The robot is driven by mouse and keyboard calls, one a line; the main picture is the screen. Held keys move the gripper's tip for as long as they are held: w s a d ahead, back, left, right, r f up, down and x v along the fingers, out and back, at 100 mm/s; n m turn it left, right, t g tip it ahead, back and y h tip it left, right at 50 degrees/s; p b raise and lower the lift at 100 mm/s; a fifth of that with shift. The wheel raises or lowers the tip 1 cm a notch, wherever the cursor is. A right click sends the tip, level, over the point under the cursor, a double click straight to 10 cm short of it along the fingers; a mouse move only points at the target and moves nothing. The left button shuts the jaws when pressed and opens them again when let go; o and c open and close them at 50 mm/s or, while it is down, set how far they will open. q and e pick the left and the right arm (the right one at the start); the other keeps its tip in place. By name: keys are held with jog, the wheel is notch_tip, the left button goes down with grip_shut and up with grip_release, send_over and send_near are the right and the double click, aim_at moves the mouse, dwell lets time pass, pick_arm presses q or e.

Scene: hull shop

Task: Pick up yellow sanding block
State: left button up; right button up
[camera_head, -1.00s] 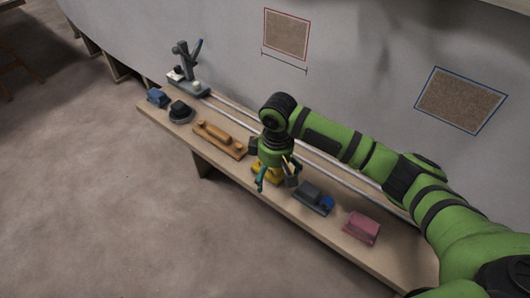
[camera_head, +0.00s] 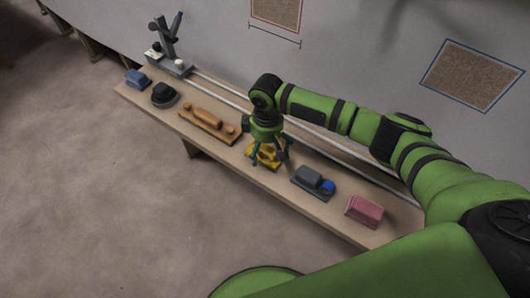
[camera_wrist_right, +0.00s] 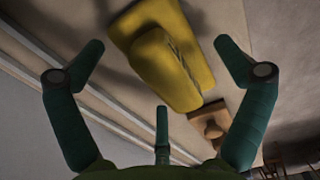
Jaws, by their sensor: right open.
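The yellow sanding block (camera_head: 265,155) lies on the wooden bench (camera_head: 330,218), between the orange-brown long block and the grey block. My right gripper (camera_head: 268,158) is over it, pointing down, and hides part of it. In the right wrist view the yellow block (camera_wrist_right: 165,60) lies beyond and between the spread fingers of the open right gripper (camera_wrist_right: 160,60), with its raised handle toward the camera. No finger visibly touches it. My left gripper is not in view.
On the bench stand a blue block (camera_head: 137,78), a black round block (camera_head: 164,95), an orange-brown long block (camera_head: 210,124), a grey block with a blue knob (camera_head: 312,180) and a pink block (camera_head: 364,211). A grey holder (camera_head: 168,50) stands at the far end. Rails run along the wall side.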

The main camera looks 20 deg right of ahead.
jog(key=c, duration=1.1)
jog(key=shift+r, duration=0.15)
jog(key=r, duration=0.4)
jog(key=shift+d+r+p, duration=0.2)
jog(key=shift+d+p, duration=0.15)
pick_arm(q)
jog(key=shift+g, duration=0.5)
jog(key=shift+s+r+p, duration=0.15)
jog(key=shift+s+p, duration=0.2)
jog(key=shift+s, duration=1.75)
pick_arm(e)
jog(key=shift+s+d+r, duration=0.35)
jog(key=shift+d+r, duration=0.7)
jog(key=shift+d, duration=0.75)
jog(key=shift+s+d+r, duration=0.3)
jog(key=shift+d+r, duration=0.8)
jog(key=shift+d, duration=0.7)
jog(key=shift+s+d+r, duration=0.35)
jog(key=shift+d+r, duration=0.7)
jog(key=shift+d, duration=0.75)
